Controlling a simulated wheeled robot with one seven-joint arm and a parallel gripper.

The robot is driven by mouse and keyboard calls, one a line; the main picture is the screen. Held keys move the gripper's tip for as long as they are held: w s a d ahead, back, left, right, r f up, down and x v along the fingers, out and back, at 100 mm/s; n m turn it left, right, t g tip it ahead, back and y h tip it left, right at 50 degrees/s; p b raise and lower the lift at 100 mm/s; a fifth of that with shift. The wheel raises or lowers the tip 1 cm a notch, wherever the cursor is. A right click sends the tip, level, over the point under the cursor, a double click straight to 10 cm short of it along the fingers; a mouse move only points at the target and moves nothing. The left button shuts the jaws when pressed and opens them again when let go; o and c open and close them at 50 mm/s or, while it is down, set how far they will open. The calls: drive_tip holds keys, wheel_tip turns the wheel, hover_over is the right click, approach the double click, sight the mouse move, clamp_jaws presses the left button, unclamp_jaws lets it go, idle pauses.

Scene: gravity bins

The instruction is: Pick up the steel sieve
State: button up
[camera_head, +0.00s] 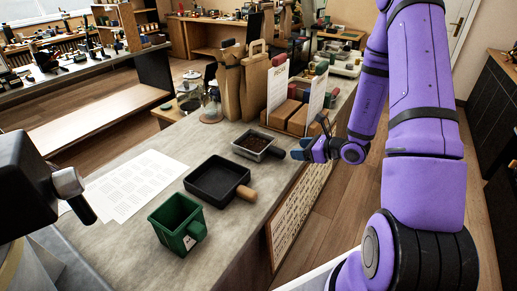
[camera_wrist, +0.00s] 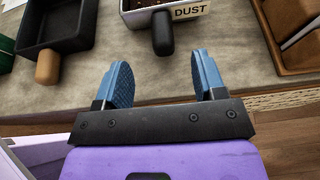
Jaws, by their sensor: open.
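The steel sieve appears to be the small pale metal rectangular pan (camera_head: 243,151) holding dark brown grains on the counter. In the wrist view its near wall (camera_wrist: 140,16) shows at the top edge, with a "DUST" label. Its short black handle (camera_wrist: 163,34) points towards my gripper. My gripper (camera_wrist: 158,82) is open and empty, its two blue fingers spread. The handle lies just beyond the fingertips, roughly in line with the gap between them. In the head view my gripper (camera_head: 303,150) is at the counter's edge, right of the pan. The pan's far side is cut off in the wrist view.
A black pan (camera_head: 208,191) with a wooden handle lies nearer on the counter (camera_head: 125,220), left of the sieve. A green scoop (camera_head: 166,228) stands nearest. Brown boxes (camera_head: 291,115) and upright cards are behind the gripper. Paper bags (camera_head: 229,88) stand further back.

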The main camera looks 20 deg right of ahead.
sight(276, 149)
drive_tip(key=x, duration=1)
drive_tip(key=shift+w+a+f, duration=0.1)
drive_tip(key=shift+w+f, duration=0.1)
drive_tip(key=shift+f, duration=0.05)
clamp_jaws()
